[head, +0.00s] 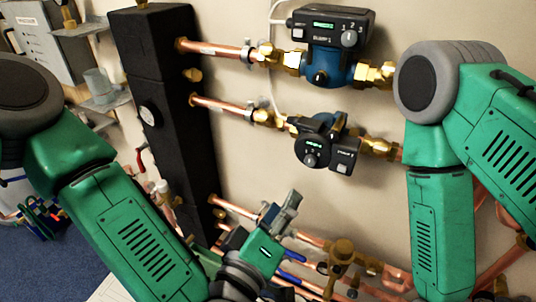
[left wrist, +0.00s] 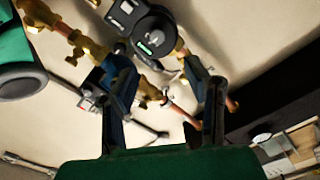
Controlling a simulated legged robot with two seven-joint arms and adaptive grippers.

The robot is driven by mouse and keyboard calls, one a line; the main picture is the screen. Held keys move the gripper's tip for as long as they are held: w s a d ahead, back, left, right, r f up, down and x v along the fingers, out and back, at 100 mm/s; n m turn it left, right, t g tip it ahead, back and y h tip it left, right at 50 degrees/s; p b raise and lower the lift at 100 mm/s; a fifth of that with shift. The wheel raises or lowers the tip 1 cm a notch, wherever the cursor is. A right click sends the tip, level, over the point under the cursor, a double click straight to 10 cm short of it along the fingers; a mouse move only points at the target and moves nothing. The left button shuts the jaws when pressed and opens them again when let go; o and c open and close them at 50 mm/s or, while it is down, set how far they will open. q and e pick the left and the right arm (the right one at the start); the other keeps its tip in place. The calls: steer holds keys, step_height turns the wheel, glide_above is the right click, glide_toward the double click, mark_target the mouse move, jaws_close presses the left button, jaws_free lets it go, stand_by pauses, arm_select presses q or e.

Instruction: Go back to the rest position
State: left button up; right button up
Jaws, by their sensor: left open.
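My left gripper (head: 281,209) is in the lower middle of the head view, in front of the lower copper pipes. In the left wrist view its two fingers (left wrist: 160,80) stand wide apart, with nothing held between them. A pump with a dark round head (left wrist: 154,36) shows beyond the fingers there, apart from them. My right arm comes down the right side of the head view. Its gripper is outside the frame.
An upper blue pump (head: 328,68) and a lower pump (head: 322,145) sit on copper pipes along the wall. A tall black insulated block (head: 165,100) stands left of them. Lower copper pipes and brass valves (head: 343,250) crowd around my left gripper.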

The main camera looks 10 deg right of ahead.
arm_select(q)
steer(key=s+a+f+m+g+y, duration=0.2)
steer(key=s+a+f+g, duration=0.15)
steer(key=a+f, duration=0.45)
steer(key=s+a+f+m+g+y, duration=0.1)
steer(key=s+a+f+m+g, duration=0.25)
steer(key=f, duration=0.75)
steer(key=s+a+f+g+y, duration=0.2)
steer(key=s+a, duration=0.1)
steer(key=a, duration=0.5)
steer(key=s+a+f+g+y, duration=0.2)
steer(key=s+a+f+g, duration=0.1)
steer(key=a, duration=0.5)
steer(key=s+a+f+g+y, duration=0.2)
steer(key=s+a, duration=0.3)
steer(key=a, duration=0.3)
steer(key=shift+s+f+y, duration=0.15)
steer(key=shift+f+y, duration=0.35)
steer(key=shift+f, duration=0.05)
steer(key=shift+d+n, duration=0.1)
steer(key=shift+n, duration=0.15)
